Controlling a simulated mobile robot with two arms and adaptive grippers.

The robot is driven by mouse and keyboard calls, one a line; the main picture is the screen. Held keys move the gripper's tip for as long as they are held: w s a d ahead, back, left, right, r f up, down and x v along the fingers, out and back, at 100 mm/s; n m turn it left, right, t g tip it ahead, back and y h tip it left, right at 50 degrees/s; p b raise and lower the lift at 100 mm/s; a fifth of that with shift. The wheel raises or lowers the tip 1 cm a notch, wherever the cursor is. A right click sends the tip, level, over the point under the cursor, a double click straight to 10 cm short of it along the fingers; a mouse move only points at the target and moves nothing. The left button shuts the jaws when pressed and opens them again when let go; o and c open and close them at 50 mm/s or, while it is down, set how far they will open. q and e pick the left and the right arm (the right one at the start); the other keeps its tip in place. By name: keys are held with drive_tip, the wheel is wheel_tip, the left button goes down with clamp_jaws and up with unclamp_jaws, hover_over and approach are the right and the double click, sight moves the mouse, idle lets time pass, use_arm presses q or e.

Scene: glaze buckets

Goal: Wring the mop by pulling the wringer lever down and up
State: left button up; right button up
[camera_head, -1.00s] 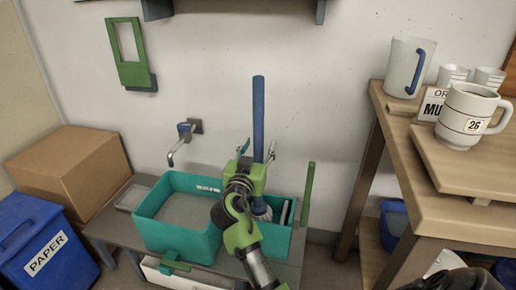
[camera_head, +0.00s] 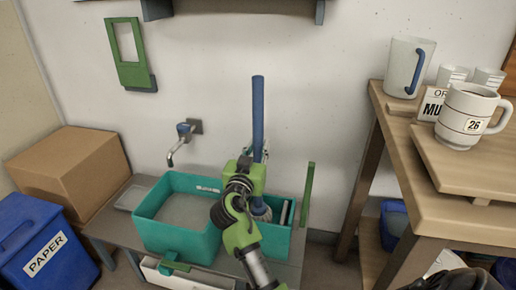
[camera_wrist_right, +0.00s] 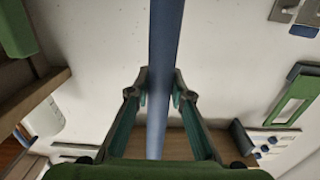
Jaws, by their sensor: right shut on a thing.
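The mop's blue handle (camera_head: 258,108) stands nearly upright, with its grey head (camera_head: 261,211) low in the right-hand part of the teal bucket (camera_head: 178,240). My right gripper (camera_head: 258,153) is shut on the handle, above the bucket. In the right wrist view its two fingers (camera_wrist_right: 160,88) press on either side of the blue handle (camera_wrist_right: 167,35). A green upright bar, apparently the wringer lever (camera_head: 308,193), stands at the bucket's right edge, apart from the gripper. My arm hides part of the bucket and wringer. My left gripper is out of view.
The bucket stands on a grey bench (camera_head: 120,226) below a wall tap (camera_head: 182,140). A cardboard box (camera_head: 70,165) and blue paper bin (camera_head: 42,245) are at left. A wooden shelf unit (camera_head: 450,190) with mugs (camera_head: 466,115) stands at right.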

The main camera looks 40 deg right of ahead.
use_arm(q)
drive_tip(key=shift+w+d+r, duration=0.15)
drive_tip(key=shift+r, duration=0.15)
use_arm(e)
drive_tip(key=shift+r, duration=0.25)
drive_tip(key=shift+s, duration=0.1)
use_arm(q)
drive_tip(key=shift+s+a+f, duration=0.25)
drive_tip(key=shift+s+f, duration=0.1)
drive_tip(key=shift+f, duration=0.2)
use_arm(e)
drive_tip(key=shift+s+d, duration=0.5)
drive_tip(key=shift+s, duration=0.05)
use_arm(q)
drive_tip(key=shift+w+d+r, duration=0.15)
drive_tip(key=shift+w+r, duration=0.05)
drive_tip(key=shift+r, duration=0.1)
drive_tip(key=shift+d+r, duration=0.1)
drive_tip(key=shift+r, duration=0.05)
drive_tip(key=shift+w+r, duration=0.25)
